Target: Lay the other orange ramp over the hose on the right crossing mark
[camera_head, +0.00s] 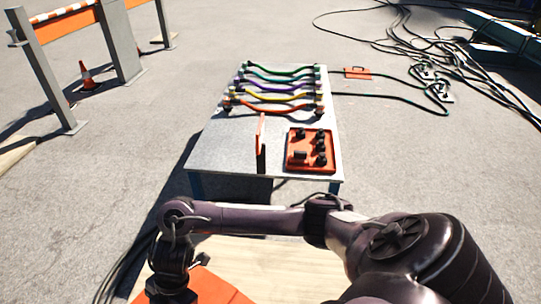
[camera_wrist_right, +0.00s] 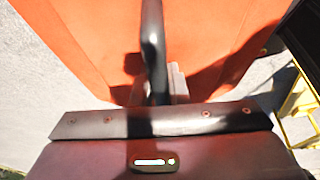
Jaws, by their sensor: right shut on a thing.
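An orange ramp (camera_wrist_right: 215,40) fills much of the right wrist view, with a black bar-like handle (camera_wrist_right: 153,50) standing up from it. My right gripper (camera_wrist_right: 165,88) is shut on this handle. In the head view the held ramp (camera_head: 215,288) shows partly at the bottom edge, below my right arm; the gripper itself is not clearly seen there. Another orange ramp (camera_head: 358,73) lies on the ground beyond the table, across a dark hose (camera_head: 390,75). A second hose line (camera_head: 365,96) runs nearer. I cannot make out the crossing marks. My left gripper is out of view.
Loose hoses (camera_head: 400,45) tangle at top right. A barrier (camera_head: 65,25) and cone (camera_head: 87,75) stand left. Pavement right of the table is open.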

